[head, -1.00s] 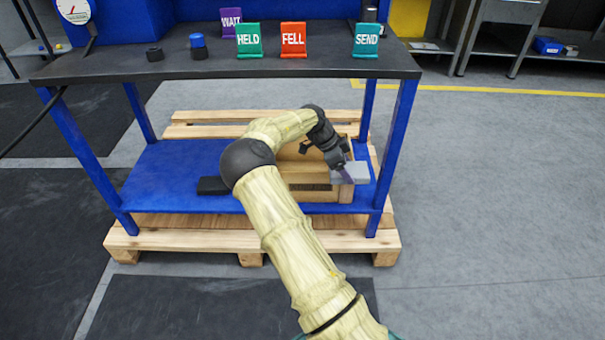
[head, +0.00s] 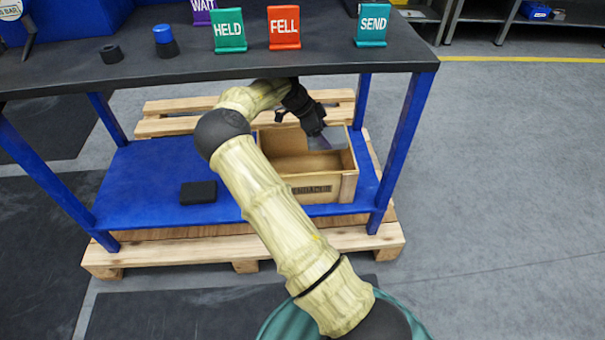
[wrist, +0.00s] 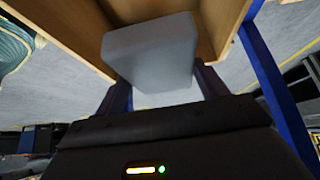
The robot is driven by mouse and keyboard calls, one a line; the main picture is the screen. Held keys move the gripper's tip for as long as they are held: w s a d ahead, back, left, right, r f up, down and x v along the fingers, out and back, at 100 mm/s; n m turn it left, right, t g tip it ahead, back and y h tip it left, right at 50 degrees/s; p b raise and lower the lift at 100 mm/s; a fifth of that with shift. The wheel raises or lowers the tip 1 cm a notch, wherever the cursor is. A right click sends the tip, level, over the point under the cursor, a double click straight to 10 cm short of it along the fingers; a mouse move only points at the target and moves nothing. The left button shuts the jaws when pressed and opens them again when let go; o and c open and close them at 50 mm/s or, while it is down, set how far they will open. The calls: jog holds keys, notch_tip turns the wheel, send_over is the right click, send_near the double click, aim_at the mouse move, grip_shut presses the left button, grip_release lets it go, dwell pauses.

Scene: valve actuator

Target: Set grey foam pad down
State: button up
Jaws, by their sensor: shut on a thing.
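The grey foam pad (wrist: 150,48) is a pale block between the purple fingers of my gripper (wrist: 162,82) in the wrist view. My gripper is shut on it. In the head view, my gripper (head: 320,143) holds the pad (head: 334,139) at the back right of an open wooden box (head: 348,187) on the blue lower shelf. The pad is partly hidden there by the fingers. Box walls show beside the pad in the wrist view. I cannot tell whether the pad touches the box.
A black block (head: 198,192) lies on the blue shelf (head: 150,180) left of the box. The dark tabletop (head: 330,62) overhangs my forearm, and blue legs (head: 403,150) flank the shelf. Signs HELD (head: 230,30), FELL (head: 284,27) and SEND (head: 373,24) stand on top.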

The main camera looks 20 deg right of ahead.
jog(key=shift+s+f+b, duration=0.1)
jog(key=shift+f+b, duration=1.1)
jog(key=shift+f, duration=1.3)
notch_tip(320, 180, down, 5)
jog(key=shift+b, duration=1.25)
jog(key=shift+f, duration=0.6)
jog(key=o, duration=1)
jog(key=shift+o, duration=0.2)
